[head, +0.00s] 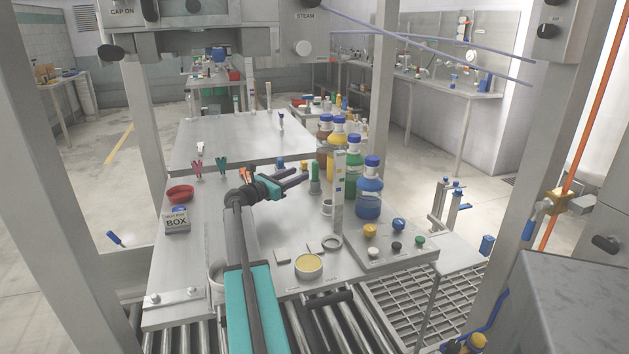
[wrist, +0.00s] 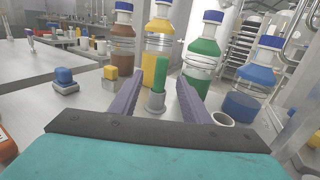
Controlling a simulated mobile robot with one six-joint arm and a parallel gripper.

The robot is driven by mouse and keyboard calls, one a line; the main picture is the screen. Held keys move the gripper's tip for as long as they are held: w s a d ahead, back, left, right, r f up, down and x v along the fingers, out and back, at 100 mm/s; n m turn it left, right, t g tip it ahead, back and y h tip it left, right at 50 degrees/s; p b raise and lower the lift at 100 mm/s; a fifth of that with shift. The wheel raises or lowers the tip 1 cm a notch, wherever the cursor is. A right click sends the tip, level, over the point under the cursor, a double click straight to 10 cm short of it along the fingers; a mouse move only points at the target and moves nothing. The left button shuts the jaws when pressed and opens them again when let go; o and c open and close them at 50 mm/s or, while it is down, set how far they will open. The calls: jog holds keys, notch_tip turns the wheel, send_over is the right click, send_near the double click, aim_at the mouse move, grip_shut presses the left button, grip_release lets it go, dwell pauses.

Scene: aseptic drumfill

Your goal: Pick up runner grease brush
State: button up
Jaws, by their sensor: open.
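My gripper (head: 292,179) is open, its two purple fingers pointing right over the metal table in the head view. In the wrist view the gripper (wrist: 159,82) shows nothing held. A green upright piece (wrist: 163,74) stands in a small grey holder between the fingers as seen there, beyond the tips. It also shows in the head view (head: 315,172), just right of the fingers. It may be the brush handle, but no bristles show, so I cannot tell for sure. A tin of yellowish paste (head: 308,265) stands near the table's front edge.
Bottles with blue caps, including a green one (wrist: 203,50) and a blue one (head: 369,190), line the right side. A blue block (wrist: 64,76) and a yellow block (wrist: 111,73) stand left of the green piece. A red bowl (head: 180,193) is far left.

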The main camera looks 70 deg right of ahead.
aim_at(315, 177)
jog(key=shift+s+d, duration=0.1)
jog(key=shift+d, duration=0.05)
jog(key=shift+x, duration=4.15)
jog(key=shift+s, duration=0.15)
jog(key=p+x, duration=0.1)
jog(key=x, duration=0.4)
jog(key=shift+s+r, duration=0.1)
jog(key=shift+s, duration=0.05)
grip_shut()
